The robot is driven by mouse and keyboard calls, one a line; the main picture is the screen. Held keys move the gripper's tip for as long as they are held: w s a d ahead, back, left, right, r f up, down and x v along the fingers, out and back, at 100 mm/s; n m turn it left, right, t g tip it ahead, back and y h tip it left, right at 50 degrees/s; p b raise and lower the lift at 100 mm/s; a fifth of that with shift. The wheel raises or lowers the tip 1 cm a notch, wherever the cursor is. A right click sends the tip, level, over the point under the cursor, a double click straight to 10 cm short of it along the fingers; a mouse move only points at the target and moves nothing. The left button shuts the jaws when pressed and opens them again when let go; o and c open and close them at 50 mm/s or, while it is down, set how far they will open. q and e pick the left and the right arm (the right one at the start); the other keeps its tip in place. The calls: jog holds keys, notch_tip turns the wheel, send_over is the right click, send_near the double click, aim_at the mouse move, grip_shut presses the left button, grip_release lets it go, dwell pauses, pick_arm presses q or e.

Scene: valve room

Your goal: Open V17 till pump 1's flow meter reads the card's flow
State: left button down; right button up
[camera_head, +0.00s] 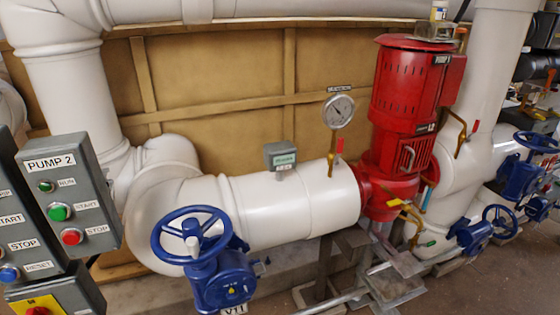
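A blue valve with a handwheel (193,236) stands on the white pipe at the lower middle. Its tag (234,309) is cut by the bottom edge; it starts with V1, and I cannot surely read the last digit. A grey box with a small greenish display (281,156) sits on top of the white pipe, possibly the flow meter; its reading is too small to tell. No flow card is identifiable. Neither gripper is in view.
A grey PUMP 2 control box (70,195) with green and red buttons stands close at the left, beside another panel (18,230). A round gauge (339,110) rises from the pipe. More blue valves (500,222) are at the right. Metal supports (385,285) stand below the pump.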

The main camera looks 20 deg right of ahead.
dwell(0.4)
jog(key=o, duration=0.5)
